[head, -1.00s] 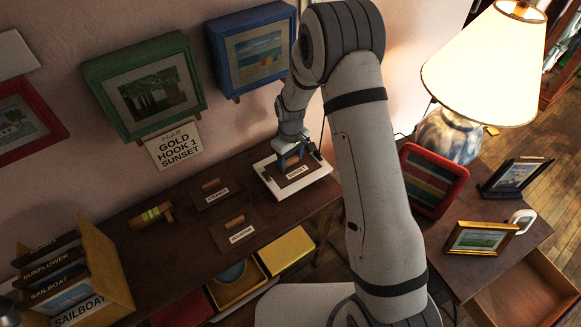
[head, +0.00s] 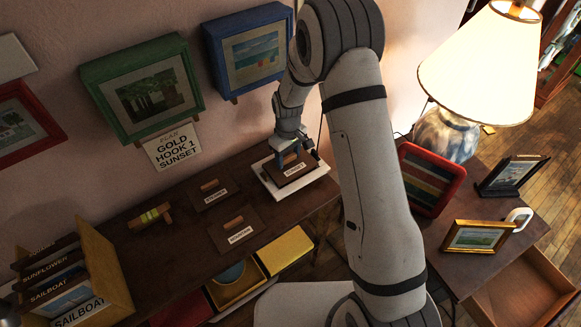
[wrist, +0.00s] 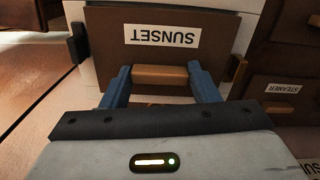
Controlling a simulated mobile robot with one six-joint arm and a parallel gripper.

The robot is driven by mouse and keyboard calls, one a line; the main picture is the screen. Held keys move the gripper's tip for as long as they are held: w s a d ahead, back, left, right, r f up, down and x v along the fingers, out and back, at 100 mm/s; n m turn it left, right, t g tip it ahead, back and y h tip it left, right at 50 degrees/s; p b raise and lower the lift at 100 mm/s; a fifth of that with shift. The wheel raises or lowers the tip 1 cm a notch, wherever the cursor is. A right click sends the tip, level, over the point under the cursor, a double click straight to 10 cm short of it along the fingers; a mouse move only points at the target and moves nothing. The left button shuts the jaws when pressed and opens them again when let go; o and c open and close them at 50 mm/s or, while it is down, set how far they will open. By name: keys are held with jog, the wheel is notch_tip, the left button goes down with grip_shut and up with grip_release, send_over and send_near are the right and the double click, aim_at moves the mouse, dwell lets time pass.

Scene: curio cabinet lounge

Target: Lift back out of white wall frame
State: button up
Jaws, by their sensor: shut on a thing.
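The white wall frame (head: 322,172) lies on the dark shelf top in the head view. A brown back labelled SUNSET (head: 301,170) is at the frame, and its label reads upside down in the wrist view (wrist: 220,60). My gripper (head: 289,160) is shut on the wooden handle of this back, with one blue finger at each end of the handle (wrist: 160,75). In the head view the back looks slightly raised over the frame. Part of the frame is hidden behind the back and my gripper.
Two more brown backs with handles, one labelled STEAMER (head: 212,197), lie left of the frame. A rack of labelled pieces (head: 110,275) stands at the left end. Green (head: 105,72) and blue (head: 208,30) frames hang on the wall close behind. A lamp (head: 480,65) stands right.

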aim_at(289, 157)
jog(key=shift+r+p, duration=0.7)
jog(key=shift+r, duration=1.05)
jog(key=shift+d, duration=0.1)
